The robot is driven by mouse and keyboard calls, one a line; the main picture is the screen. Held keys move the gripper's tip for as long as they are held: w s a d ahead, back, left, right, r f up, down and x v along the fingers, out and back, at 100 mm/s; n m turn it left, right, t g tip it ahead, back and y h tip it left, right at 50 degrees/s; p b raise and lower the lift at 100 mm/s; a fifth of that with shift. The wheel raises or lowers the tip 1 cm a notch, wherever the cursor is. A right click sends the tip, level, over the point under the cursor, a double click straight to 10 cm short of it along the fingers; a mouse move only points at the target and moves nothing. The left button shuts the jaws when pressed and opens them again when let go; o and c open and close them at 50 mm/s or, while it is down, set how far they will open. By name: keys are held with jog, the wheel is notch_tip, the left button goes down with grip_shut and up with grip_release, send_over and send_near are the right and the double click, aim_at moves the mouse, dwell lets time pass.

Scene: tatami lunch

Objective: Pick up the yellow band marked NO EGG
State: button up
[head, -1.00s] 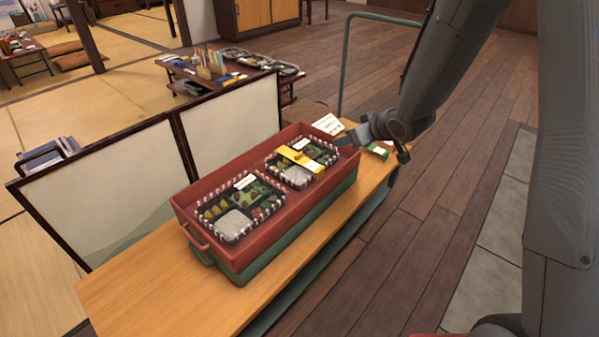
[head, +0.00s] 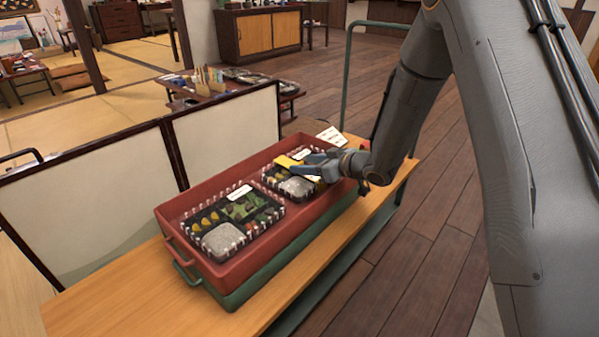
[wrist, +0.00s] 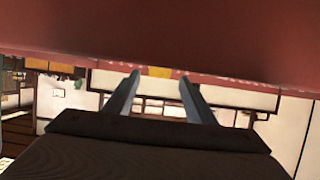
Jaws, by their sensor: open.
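The yellow band (head: 284,162) lies across the far bento box (head: 270,180) in the red crate. My arm hides part of the band and box in the head view. My gripper (head: 304,161) is over the far box, its fingertips pointing left beside the band. Whether they touch it cannot be told. In the wrist view my gripper (wrist: 159,74) is open, its two fingers apart. A small yellow-orange patch (wrist: 158,72) shows between the fingertips; I cannot tell surely that it is the band. The band's lettering is unreadable.
The red crate (head: 180,235) sits on a green crate (head: 235,299) on a wooden bench (head: 100,315). A near bento box (head: 250,227) is beside the far one. A low screen (head: 90,205) borders the left.

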aim_at(299, 163)
jog(key=x, duration=0.1)
jog(key=b+x, duration=0.1)
jog(key=x, duration=0.1)
jog(key=shift+d+f, duration=0.15)
jog(key=shift+f, duration=0.1)
jog(key=shift+w+a, duration=0.2)
jog(key=shift+a, duration=0.05)
jog(key=c, duration=0.9)
jog(key=shift+c, duration=0.2)
